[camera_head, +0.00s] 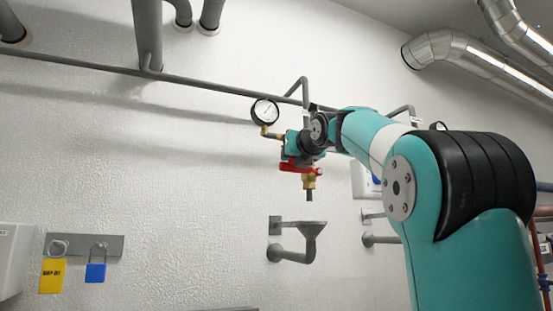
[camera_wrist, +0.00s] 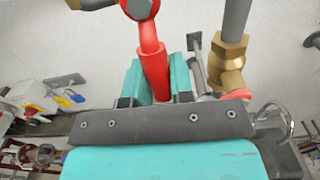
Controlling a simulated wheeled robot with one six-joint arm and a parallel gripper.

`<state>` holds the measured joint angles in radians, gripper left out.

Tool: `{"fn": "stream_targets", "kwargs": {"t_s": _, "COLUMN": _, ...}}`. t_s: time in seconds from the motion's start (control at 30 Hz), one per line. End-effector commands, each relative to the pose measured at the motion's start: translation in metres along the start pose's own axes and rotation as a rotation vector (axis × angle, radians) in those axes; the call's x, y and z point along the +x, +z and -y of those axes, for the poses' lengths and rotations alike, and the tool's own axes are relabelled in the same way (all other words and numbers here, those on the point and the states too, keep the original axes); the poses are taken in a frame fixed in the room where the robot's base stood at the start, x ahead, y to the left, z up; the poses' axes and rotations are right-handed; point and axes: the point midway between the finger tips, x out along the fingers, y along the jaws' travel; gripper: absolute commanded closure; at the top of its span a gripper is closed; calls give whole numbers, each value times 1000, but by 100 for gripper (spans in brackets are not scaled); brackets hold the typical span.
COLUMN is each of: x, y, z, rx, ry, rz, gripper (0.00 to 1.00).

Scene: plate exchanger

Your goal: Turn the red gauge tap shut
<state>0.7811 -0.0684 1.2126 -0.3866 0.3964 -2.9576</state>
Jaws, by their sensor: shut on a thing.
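In the wrist view a red tap handle (camera_wrist: 152,62) comes down from a round red hub at the top edge. Its lower end lies between the two teal fingers of my gripper (camera_wrist: 160,82), which is shut on it. In the head view my gripper (camera_head: 291,148) is at the pipework just below the round white gauge (camera_head: 265,111). A red handle (camera_head: 300,168) shows just under the gripper, above a brass fitting (camera_head: 309,182). I cannot tell whether this is the handle being held, as my wrist hides part of the pipework.
In the wrist view another brass fitting (camera_wrist: 228,58) with a red part stands close right of the fingers. A grey funnel drain (camera_head: 304,229) is on the wall below. A rack with a yellow tag (camera_head: 52,276) and a blue padlock (camera_head: 96,271) hangs lower left.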

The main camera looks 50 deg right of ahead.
Motion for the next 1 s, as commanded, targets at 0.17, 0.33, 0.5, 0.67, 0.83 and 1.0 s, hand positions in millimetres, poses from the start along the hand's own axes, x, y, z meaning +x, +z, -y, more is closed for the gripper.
{"fn": "stream_targets", "kwargs": {"t_s": 0.17, "x": 1, "y": -5, "z": 10, "rx": -30, "ry": -13, "rz": -13, "gripper": 100}}
{"fn": "stream_targets", "kwargs": {"t_s": 0.33, "x": 1, "y": -4, "z": 13, "rx": -41, "ry": -15, "rz": -13, "gripper": 100}}
{"fn": "stream_targets", "kwargs": {"t_s": 0.5, "x": 1, "y": -4, "z": 13, "rx": -43, "ry": -15, "rz": -13, "gripper": 100}}
{"fn": "stream_targets", "kwargs": {"t_s": 0.67, "x": 1, "y": -4, "z": 14, "rx": -43, "ry": -16, "rz": -13, "gripper": 66}}
{"fn": "stream_targets", "kwargs": {"t_s": 0.83, "x": 0, "y": -2, "z": 13, "rx": -43, "ry": -15, "rz": -8, "gripper": 52}}
{"fn": "stream_targets", "kwargs": {"t_s": 1.0, "x": -1, "y": -1, "z": 13, "rx": -43, "ry": -15, "rz": -5, "gripper": 52}}
